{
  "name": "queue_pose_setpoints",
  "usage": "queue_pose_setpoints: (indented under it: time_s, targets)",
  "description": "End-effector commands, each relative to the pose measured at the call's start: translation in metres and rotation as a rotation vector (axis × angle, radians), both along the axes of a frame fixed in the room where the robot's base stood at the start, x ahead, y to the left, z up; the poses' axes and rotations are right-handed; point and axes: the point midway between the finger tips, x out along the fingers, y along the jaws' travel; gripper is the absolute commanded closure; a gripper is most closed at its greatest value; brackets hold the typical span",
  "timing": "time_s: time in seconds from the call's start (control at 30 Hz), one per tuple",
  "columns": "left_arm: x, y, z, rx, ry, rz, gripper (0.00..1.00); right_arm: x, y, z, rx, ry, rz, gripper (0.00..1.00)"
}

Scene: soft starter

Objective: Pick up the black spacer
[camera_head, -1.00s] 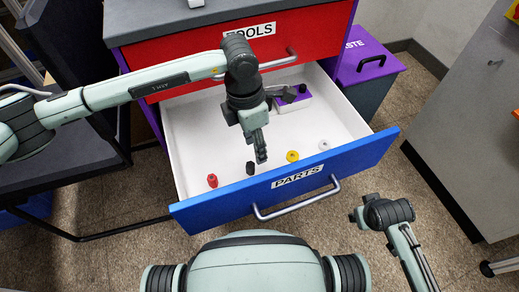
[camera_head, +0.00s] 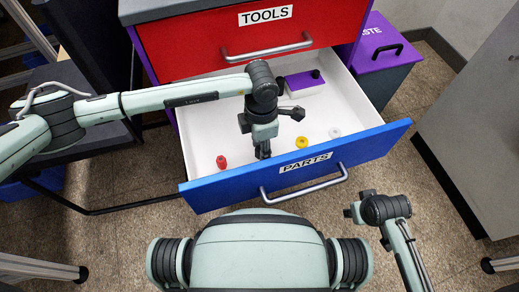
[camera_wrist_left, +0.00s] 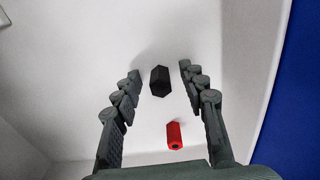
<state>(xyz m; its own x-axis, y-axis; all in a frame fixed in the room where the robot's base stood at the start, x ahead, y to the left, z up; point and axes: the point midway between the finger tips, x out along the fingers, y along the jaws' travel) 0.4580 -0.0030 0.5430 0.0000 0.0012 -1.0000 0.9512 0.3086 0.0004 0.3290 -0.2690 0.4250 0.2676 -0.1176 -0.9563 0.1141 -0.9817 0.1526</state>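The black spacer (camera_wrist_left: 160,82) is a short dark hexagonal piece on the white drawer floor in the left wrist view. My left gripper (camera_wrist_left: 157,75) is open above it. The spacer shows in the gap between the two fingers, and no finger appears to touch it. In the head view my left gripper (camera_head: 263,154) points down into the PARTS drawer (camera_head: 350,160), and the spacer is hidden behind it.
A red spacer (camera_head: 221,162) lies near the black one and also shows in the left wrist view (camera_wrist_left: 174,135). A yellow ring (camera_head: 302,142), a white ring (camera_head: 335,132) and a purple-and-white box (camera_head: 302,84) lie to the right. Drawer walls surround the gripper.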

Motion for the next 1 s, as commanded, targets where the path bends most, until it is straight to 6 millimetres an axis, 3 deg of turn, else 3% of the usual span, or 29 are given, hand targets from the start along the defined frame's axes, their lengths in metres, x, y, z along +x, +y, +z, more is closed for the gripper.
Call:
queue_pose_setpoints:
  time_s: [0.07,0.33,0.73,0.97,1.0]
  targets:
    - [0.000,0.000,0.000,0.000,0.000,0.000,0.67,0.000,0.000,0.000,0.000,0.000,0.000,0.66]
    - [0.000,0.000,0.000,-0.001,0.000,0.000,1.00,0.000,0.000,0.000,0.000,0.000,0.000,0.66]
    - [0.000,-0.001,0.007,-0.003,-0.001,0.000,1.00,0.000,0.000,-0.001,-0.001,0.002,-0.001,0.66]
    - [0.001,-0.001,0.041,-0.003,-0.005,-0.002,1.00,-0.001,0.000,0.001,-0.004,0.006,-0.002,0.66]
    - [-0.003,0.007,0.046,0.000,-0.002,0.000,1.00,-0.001,0.000,0.004,-0.005,0.005,-0.002,0.66]
